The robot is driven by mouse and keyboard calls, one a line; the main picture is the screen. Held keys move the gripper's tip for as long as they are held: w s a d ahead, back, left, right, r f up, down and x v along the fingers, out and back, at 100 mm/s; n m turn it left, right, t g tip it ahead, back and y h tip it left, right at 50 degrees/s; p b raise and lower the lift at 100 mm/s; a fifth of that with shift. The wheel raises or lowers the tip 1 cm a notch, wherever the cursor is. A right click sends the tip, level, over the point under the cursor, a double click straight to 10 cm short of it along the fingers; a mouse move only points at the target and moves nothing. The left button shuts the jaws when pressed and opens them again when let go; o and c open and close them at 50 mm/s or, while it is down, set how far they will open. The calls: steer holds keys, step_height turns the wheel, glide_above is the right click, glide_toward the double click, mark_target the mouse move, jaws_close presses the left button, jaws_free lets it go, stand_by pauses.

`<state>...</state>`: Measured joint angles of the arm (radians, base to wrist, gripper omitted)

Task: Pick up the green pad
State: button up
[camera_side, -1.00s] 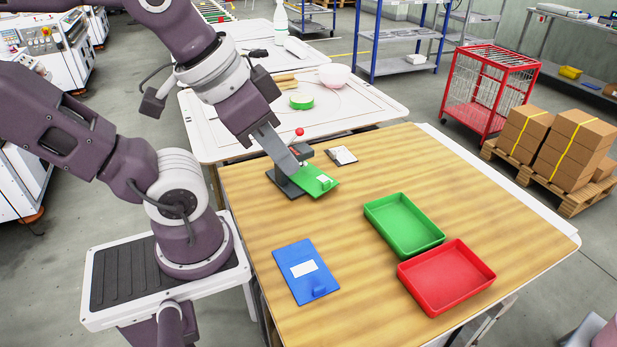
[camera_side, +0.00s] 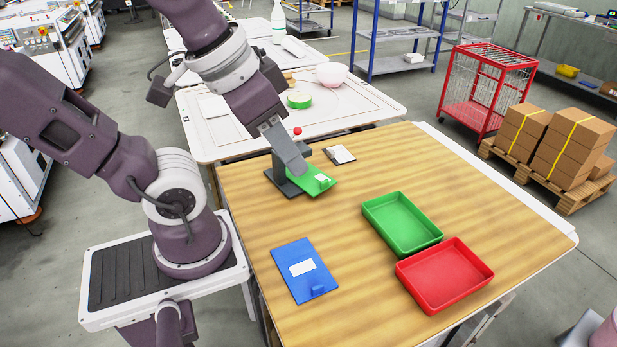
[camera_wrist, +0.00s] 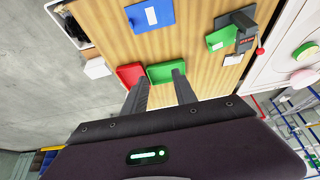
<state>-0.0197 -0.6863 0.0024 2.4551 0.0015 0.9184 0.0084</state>
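The green pad (camera_side: 322,182) has a white label and rests tilted on a dark stand with a red ball-topped lever (camera_side: 277,182). It also shows in the wrist view (camera_wrist: 219,39), beside the stand (camera_wrist: 245,38), at upper right. The fingers hide part of the stand in the side view.
A blue pad (camera_side: 303,269) lies at the table's front left. A green tray (camera_side: 402,222) and a red tray (camera_side: 445,274) stand side by side at right. A small clipboard-like item (camera_side: 340,154) lies behind the green pad. The table's middle is clear.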

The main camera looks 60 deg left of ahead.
steer(key=w+a+n+g, duration=0.1)
steer(key=w+a+g, duration=0.25)
steer(key=w, duration=0.45)
steer(key=n+g+h, duration=0.1)
steer(key=n+g, duration=0.1)
steer(key=g, duration=0.4)
glide_toward(323, 181)
steer(key=x, duration=0.7)
steer(key=shift+s+d+f, duration=0.1)
steer(key=shift+s+f, duration=0.1)
steer(key=shift+f, duration=0.15)
steer(key=shift+s+f, duration=0.15)
steer(key=shift+f, duration=0.25)
jaws_close()
